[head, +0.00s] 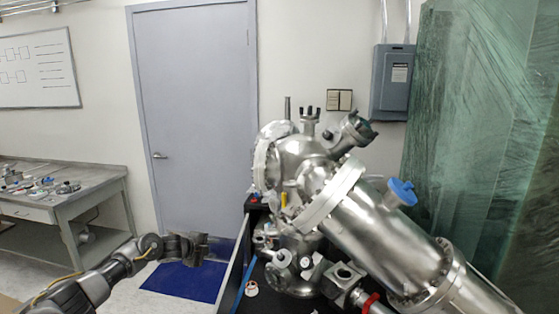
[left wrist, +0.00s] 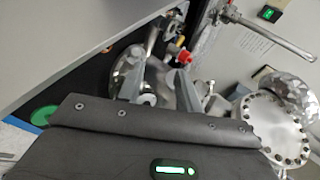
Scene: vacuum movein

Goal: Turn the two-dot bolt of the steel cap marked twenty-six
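The steel vacuum chamber (head: 305,165) carries several flanges and ports. No number twenty-six and no two-dot bolt can be read in either view. My left gripper (head: 222,249) is left of the chamber's lower ports, apart from them in the head view. In the left wrist view its two grey fingers (left wrist: 157,82) stand apart, with a rounded steel part (left wrist: 148,99) visible between and beyond them; I cannot tell whether they touch it. A round flange ringed with bolts (left wrist: 274,124) shows at the right of the left wrist view. My right gripper is out of view.
A black bench (head: 238,276) with a pale edge carries the chamber, with a white-and-red round piece (head: 251,289) on it. A workbench (head: 62,200) with small parts stands at left. A blue mat (head: 190,282) lies on the floor before a grey door (head: 190,110).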

